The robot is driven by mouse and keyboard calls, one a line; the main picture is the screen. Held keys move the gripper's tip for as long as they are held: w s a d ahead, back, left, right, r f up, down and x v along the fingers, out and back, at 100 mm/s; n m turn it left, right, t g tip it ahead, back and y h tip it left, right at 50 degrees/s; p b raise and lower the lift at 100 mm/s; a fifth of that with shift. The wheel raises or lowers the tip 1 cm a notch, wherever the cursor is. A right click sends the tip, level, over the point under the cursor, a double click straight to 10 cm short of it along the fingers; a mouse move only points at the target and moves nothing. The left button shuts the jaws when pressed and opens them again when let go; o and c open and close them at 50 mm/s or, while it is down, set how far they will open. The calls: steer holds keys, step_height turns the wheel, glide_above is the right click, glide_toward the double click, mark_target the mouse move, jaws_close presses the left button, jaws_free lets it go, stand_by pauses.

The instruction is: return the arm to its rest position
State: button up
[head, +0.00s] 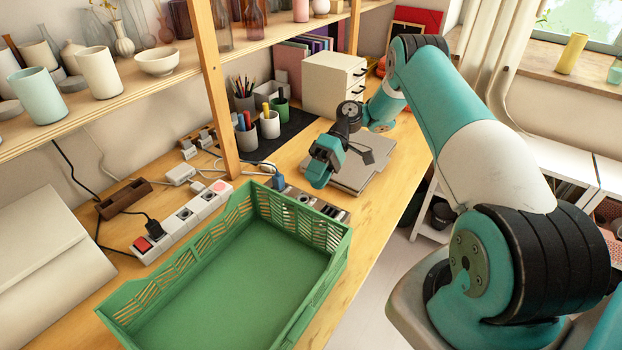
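My arm is teal and white and reaches from the right side of the head view over the wooden desk (372,238). It bends down at the far end to my gripper (322,172). My gripper hangs above the desk, beyond the far right corner of a green crate (225,250) and beside a flat grey device (362,165). The fingertips are small and partly hidden by the gripper's own body, so I cannot tell whether they are open or shut. I see no object clearly held. The green crate is empty.
A shelf (170,75) with vases and cups runs above the desk, with a wooden post (212,90). Pen cups (269,124) and a white drawer box (333,84) stand behind my gripper. Power strips (183,221) and cables lie left of the crate.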

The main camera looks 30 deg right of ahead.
steer(key=shift+w+d+r+p, duration=0.1)
steer(key=shift+d+r+p, duration=0.05)
steer(key=shift+d+p, duration=0.15)
stand_by(0.4)
steer(key=s+a+r+n+t+h, duration=0.1)
steer(key=s+a+r+h, duration=0.1)
steer(key=a+r, duration=0.7)
steer(key=s+a+r+h, duration=0.2)
steer(key=a+r, duration=0.5)
steer(key=r, duration=0.3)
steer(key=s+a+r+t+h, duration=0.1)
steer(key=s+r+t, duration=0.1)
steer(key=s, duration=0.8)
steer(key=s+a+r+n+t+h, duration=0.1)
steer(key=s+a+r+h, duration=0.1)
steer(key=s, duration=0.8)
steer(key=shift+s+a+r+t, duration=0.15)
steer(key=shift+a+r+t, duration=0.2)
steer(key=shift+r, duration=0.2)
steer(key=shift+d, duration=0.15)
